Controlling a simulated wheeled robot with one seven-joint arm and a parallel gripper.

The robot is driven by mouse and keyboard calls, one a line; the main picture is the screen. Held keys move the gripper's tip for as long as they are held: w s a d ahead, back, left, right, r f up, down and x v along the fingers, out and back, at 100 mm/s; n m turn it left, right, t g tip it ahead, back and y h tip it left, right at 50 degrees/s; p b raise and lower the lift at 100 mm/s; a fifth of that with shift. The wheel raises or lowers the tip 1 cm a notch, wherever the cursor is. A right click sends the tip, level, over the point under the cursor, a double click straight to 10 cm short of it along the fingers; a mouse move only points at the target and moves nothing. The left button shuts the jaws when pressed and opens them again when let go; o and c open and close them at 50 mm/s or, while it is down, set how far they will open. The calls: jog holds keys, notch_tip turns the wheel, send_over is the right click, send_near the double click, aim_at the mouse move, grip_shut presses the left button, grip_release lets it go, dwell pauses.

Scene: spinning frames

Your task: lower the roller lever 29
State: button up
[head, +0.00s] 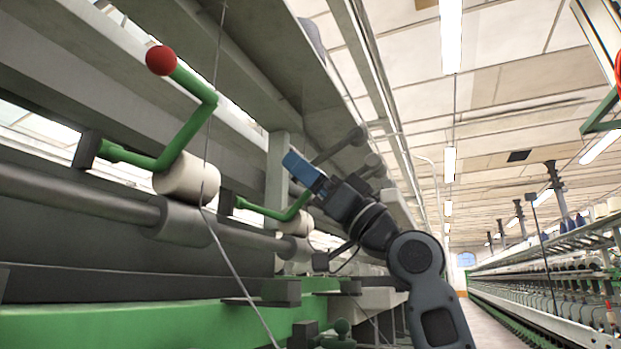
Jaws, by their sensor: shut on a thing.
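A green roller lever (275,211) stands in the middle of the head view, on the left machine. It bends up to the right, and its upper end is hidden at my gripper (308,184). My gripper, with a blue part on it, is shut on that end. A cream roller (294,222) sits beside this lever. A nearer green lever (187,131) with a red ball knob (161,60) is raised at the upper left, apart from my gripper. I cannot read any number on either lever.
A nearer cream roller (187,178) sits by a long grey shaft (78,194). A green rail (150,323) runs along below. A thin cord crosses in front of the machine. A narrow aisle (494,325) is clear to the right, before another machine row (560,300).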

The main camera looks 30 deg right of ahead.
jog(key=shift+a+f, duration=0.15)
jog(key=shift+f, duration=0.05)
jog(key=o, duration=1.4)
jog(key=shift+c, duration=0.2)
jog(key=v, duration=0.7)
jog(key=shift+s+d+f+b, duration=0.2)
jog(key=shift+s+f+b, duration=0.05)
jog(key=shift+b, duration=0.2)
